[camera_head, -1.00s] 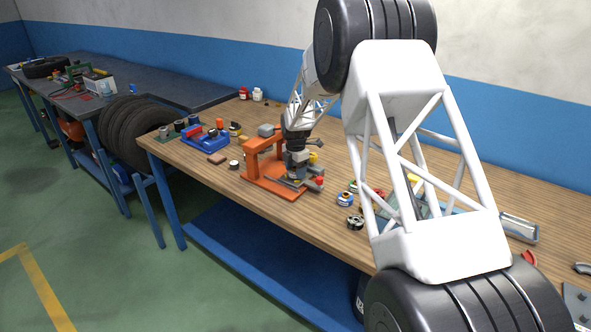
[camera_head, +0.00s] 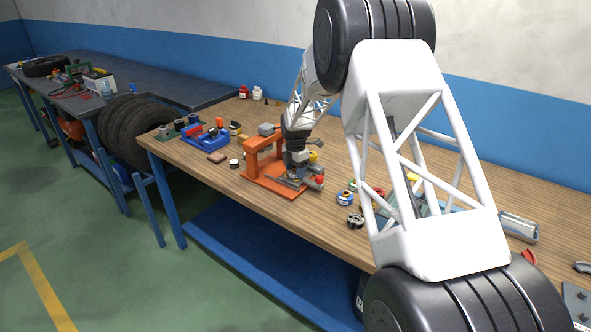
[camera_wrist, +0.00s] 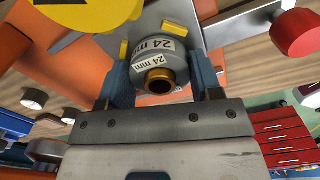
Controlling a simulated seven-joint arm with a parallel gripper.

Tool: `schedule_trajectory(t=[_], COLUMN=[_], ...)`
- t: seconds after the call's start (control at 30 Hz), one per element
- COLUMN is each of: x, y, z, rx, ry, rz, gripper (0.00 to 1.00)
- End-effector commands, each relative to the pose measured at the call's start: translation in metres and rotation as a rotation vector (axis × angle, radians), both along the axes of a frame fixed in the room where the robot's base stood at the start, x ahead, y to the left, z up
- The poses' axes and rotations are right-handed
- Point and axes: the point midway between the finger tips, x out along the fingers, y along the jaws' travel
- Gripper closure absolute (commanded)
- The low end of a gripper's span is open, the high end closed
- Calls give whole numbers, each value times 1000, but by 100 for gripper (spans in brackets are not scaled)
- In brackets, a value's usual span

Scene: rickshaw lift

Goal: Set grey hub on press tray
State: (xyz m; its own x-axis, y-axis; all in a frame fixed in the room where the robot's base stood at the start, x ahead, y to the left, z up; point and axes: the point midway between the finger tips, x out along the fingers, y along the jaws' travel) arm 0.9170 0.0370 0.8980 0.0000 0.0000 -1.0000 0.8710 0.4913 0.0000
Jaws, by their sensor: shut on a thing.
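The grey hub (camera_wrist: 146,51), a round part with "24 mm" labels and a brass-lined bore, sits between the blue fingers of my gripper (camera_wrist: 163,78) in the wrist view. My gripper is shut on it. In the head view my gripper (camera_head: 296,174) is low at the orange press (camera_head: 262,167), and the hub is too small to make out there. The press's tray area lies under and around my gripper and is mostly hidden. I cannot tell whether the hub touches the tray.
A red knob (camera_wrist: 297,34) on a grey bar is close on the right in the wrist view. A blue holder (camera_head: 205,138) with parts stands left of the press. Small spools (camera_head: 346,198) lie to the right. The wooden bench's front edge is close to the press.

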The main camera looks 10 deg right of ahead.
Motion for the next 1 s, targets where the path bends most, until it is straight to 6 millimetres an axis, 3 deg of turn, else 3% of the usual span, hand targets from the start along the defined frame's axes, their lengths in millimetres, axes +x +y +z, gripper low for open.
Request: schedule_trajectory(t=[0.4,0.43,0.6,0.77,0.87,1.0], x=[0,0,0,0,0,0], y=[0,0,0,0,0,0], z=[0,0,0,0,-1,-1], rx=[0,0,0,0,0,0], ry=[-1,-1,0,0,0,0], rz=[0,0,0,0,0,0], gripper=[74,37,11,11,1,0])
